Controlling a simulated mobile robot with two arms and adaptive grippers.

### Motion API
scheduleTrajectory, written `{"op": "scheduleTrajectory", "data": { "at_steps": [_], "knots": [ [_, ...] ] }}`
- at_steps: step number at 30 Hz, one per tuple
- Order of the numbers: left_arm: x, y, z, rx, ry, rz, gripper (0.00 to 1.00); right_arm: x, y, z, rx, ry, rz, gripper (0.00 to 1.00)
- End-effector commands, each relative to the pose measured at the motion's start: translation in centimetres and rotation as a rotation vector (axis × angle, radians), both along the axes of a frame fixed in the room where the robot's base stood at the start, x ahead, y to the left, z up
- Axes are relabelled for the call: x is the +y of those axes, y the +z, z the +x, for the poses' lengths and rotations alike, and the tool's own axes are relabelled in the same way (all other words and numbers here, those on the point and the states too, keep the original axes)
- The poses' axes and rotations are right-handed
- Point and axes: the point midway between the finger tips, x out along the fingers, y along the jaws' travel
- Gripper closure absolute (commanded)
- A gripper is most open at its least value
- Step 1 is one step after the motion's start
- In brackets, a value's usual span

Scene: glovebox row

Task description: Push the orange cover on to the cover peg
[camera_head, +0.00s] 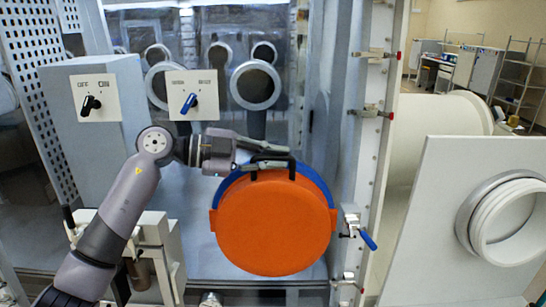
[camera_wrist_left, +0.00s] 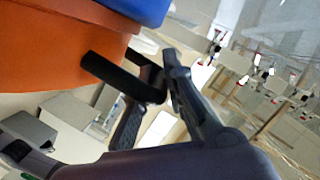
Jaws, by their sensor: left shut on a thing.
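The orange cover (camera_head: 273,225) is a large round disc, face towards me, in the middle of the head view. A blue rim (camera_head: 228,187) shows behind its upper edge. A black handle (camera_head: 271,164) stands at its top. My left gripper (camera_head: 272,153) reaches in from the left and is shut on this handle. In the left wrist view the orange cover (camera_wrist_left: 50,45) fills the upper left, with the black handle (camera_wrist_left: 110,75) between the fingers of my left gripper (camera_wrist_left: 157,100). I cannot make out the cover peg; the cover hides what is directly behind it. My right gripper is not in view.
A blue-handled latch (camera_head: 367,240) sits close to the cover's right side on the door frame. A white panel with a round port (camera_head: 505,220) is at right. Glove ports (camera_head: 255,85) line the back.

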Motion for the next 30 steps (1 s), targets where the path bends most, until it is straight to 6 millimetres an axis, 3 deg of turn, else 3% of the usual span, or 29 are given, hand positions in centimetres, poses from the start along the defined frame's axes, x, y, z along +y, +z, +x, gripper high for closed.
{"op": "scheduleTrajectory", "data": {
  "at_steps": [10, 30],
  "knots": [
    [0.0, 0.6, -0.1, -0.007, 0.001, -0.009, 1.00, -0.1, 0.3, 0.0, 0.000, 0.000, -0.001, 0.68],
    [0.0, 1.0, -2.1, -0.008, -0.002, -0.010, 1.00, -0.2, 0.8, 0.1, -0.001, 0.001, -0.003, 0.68]
  ]
}}
